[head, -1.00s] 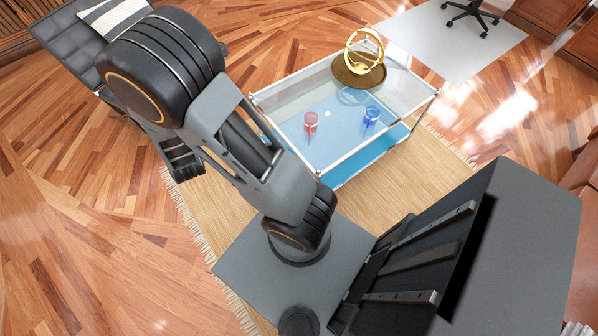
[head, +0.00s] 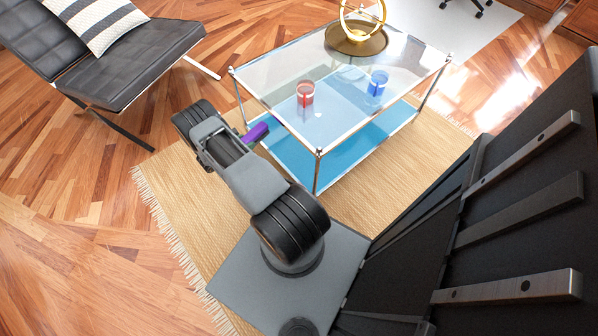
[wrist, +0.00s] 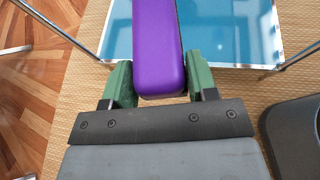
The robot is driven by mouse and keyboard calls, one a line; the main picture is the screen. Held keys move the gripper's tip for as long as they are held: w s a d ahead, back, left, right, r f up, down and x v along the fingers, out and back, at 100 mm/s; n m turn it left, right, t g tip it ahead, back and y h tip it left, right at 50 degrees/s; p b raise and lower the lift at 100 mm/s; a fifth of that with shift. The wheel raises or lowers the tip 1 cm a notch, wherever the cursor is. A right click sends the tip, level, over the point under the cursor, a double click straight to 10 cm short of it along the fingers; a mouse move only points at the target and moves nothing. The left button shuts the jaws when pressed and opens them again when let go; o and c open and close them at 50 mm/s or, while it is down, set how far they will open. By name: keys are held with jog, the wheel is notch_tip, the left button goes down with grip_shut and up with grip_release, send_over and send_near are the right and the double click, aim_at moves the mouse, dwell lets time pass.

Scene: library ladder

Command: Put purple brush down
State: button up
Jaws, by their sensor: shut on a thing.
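The purple brush (head: 256,132) sticks out past the end of my arm in the head view, beside the near left side of the glass coffee table. In the wrist view the purple brush (wrist: 158,45) is a long purple block, running away from my gripper and out of the top of the picture. My gripper (wrist: 158,84) is shut on its near end, with a green finger on each side. The brush's far end is hidden in the wrist view.
The glass coffee table (head: 335,122) has a blue lower shelf (head: 345,160). On its top are a red cup (head: 305,95), a blue cup (head: 377,84) and a round brown tray (head: 340,40) bearing a gold ring ornament (head: 361,20). A black lounge chair (head: 130,62) stands left on the floor.

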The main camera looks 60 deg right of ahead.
jog(key=s+d+f+m+g+b, duration=0.2)
jog(key=s+f, duration=0.2)
jog(key=f, duration=0.4)
jog(key=b, duration=0.4)
send_over(291, 171)
jog(key=f, duration=0.9)
jog(key=shift+w+a, duration=0.2)
jog(key=shift+a, duration=0.1)
jog(key=shift+s+d+f, duration=0.2)
jog(key=shift+s+f, duration=0.05)
jog(key=shift+f, duration=0.25)
notch_tip(291, 171, down, 3)
jog(key=b, duration=0.3)
jog(key=shift+b, duration=0.35)
jog(key=shift+f, duration=0.1)
jog(key=shift+f, duration=0.2)
jog(key=o, duration=1)
jog(key=shift+c, duration=0.2)
